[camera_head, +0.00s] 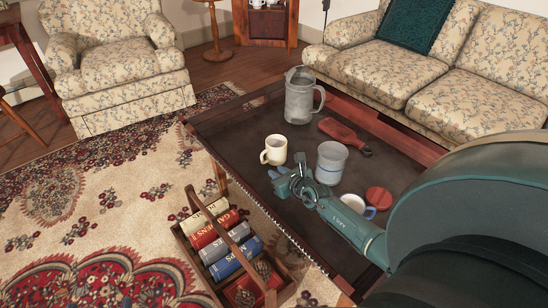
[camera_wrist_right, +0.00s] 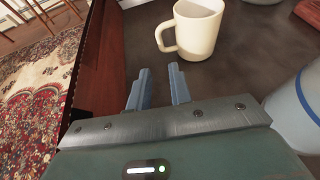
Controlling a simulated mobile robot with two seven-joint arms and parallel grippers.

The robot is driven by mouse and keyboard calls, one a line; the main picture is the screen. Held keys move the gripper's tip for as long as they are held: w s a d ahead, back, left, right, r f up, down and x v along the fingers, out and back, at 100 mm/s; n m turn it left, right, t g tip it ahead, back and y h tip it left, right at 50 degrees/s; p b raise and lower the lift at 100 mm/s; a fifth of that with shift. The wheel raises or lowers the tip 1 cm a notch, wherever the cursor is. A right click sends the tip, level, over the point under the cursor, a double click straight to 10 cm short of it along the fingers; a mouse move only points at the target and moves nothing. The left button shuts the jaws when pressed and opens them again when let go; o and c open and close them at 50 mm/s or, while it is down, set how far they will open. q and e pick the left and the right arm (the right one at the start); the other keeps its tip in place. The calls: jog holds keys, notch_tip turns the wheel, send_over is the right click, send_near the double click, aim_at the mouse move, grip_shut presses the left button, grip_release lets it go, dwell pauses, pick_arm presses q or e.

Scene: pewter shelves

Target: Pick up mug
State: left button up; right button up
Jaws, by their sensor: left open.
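A cream mug (camera_head: 276,150) stands upright on the dark table, its handle to the left. It also shows in the right wrist view (camera_wrist_right: 200,30), just beyond the fingertips. My right gripper (camera_head: 277,178) reaches in from the right, in front of the mug and apart from it. In the right wrist view its two blue-grey fingers (camera_wrist_right: 159,84) are apart with nothing between them. A second, white mug with a blue rim (camera_head: 356,203) is partly hidden behind my right arm. My left gripper is not in view.
A grey pitcher (camera_head: 299,98), a red brush-like object (camera_head: 340,131), a grey-white pot with a blue band (camera_head: 331,163) and a red lid (camera_head: 379,197) crowd the table. A wooden carrier (camera_head: 189,242) with books stands at its left edge. A sofa (camera_head: 455,100) is behind.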

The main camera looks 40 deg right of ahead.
aim_at(263, 162)
jog(key=b+x, duration=0.1)
jog(key=x, duration=0.2)
jog(key=shift+f, duration=0.2)
jog(key=shift+w+b, duration=0.45)
jog(key=shift+w, duration=0.05)
jog(key=shift+w+d+f+b, duration=0.1)
jog(key=shift+w+f+b, duration=0.1)
jog(key=shift+w+b, duration=0.15)
jog(key=b+x, duration=0.3)
jog(key=shift+w+d, duration=0.1)
jog(key=shift+w, duration=0.15)
jog(key=shift+w+b, duration=0.3)
jog(key=shift+w, duration=0.2)
pick_arm(q)
jog(key=d+m+t+h, duration=0.1)
jog(key=d+t+h, duration=0.1)
jog(key=h, duration=0.1)
jog(key=shift+r, duration=0.1)
pick_arm(e)
jog(key=shift+c, duration=0.2)
grip_shut()
